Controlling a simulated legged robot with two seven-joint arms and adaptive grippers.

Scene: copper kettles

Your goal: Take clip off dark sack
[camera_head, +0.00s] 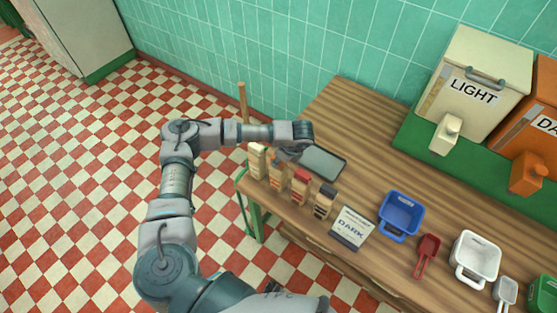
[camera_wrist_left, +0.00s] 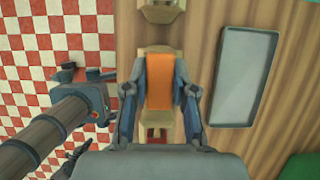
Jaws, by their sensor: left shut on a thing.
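Several small cream sacks stand in a row along the table's near left edge. One has a pale top (camera_head: 257,158), one an orange top, one a red top (camera_head: 301,176) and one a dark top (camera_head: 327,191). My left gripper (camera_head: 284,155) reaches down over the orange-topped sack (camera_head: 276,175). In the left wrist view its two fingers (camera_wrist_left: 160,100) are shut on the orange clip (camera_wrist_left: 160,78), which lies across a cream sack. The sack labels are too small to read, so I cannot tell which sack is the dark one. My right gripper is not in view.
A grey tray (camera_head: 322,162) lies beside the sacks. A white card reading DARK (camera_head: 351,228), a blue tub (camera_head: 400,214), a red scoop (camera_head: 428,250) and a white tub (camera_head: 475,258) stand to the right. A LIGHT dispenser (camera_head: 478,85) stands at the back.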

